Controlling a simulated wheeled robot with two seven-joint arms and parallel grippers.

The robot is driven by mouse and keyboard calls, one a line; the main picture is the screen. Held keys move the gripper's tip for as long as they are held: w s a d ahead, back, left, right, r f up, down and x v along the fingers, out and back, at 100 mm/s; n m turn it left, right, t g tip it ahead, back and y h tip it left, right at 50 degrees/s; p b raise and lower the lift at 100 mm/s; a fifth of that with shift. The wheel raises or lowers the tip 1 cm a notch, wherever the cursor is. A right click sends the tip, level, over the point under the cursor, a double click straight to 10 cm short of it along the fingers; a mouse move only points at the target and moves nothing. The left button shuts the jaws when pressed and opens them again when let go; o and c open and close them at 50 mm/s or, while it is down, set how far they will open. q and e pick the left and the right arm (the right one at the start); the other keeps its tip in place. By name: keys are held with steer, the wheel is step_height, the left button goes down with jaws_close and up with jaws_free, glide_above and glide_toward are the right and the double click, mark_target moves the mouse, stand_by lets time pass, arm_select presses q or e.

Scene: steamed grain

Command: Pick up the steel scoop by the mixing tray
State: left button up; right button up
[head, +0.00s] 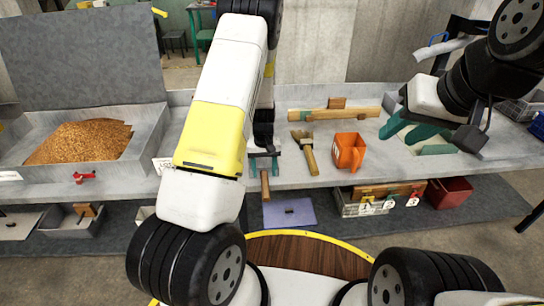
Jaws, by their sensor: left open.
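A tool with a wooden handle (265,186) lies at the front of the grey bench, right of the mixing tray (152,140). It looks like the steel scoop; its head is mostly hidden by my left gripper. My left gripper (264,160) points down over it, open, with its teal fingertips on either side just behind the handle. I cannot tell whether they touch it. The mixing tray holds a heap of brown grain (85,141). My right gripper (408,131) is over the right part of the bench, its teal fingers apart and nothing visible between them.
A wooden-handled brush (304,145) and an orange scoop (349,151) lie right of my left gripper. A wooden strip (345,113) lies behind them. A red valve (84,177) is on the tray front. A lower shelf holds bins, including a red one (450,191).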

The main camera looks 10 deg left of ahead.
mark_target(265, 176)
arm_select(q)
steer(key=shift+f, duration=1.6)
steer(key=shift+s, duration=0.1)
jaws_close()
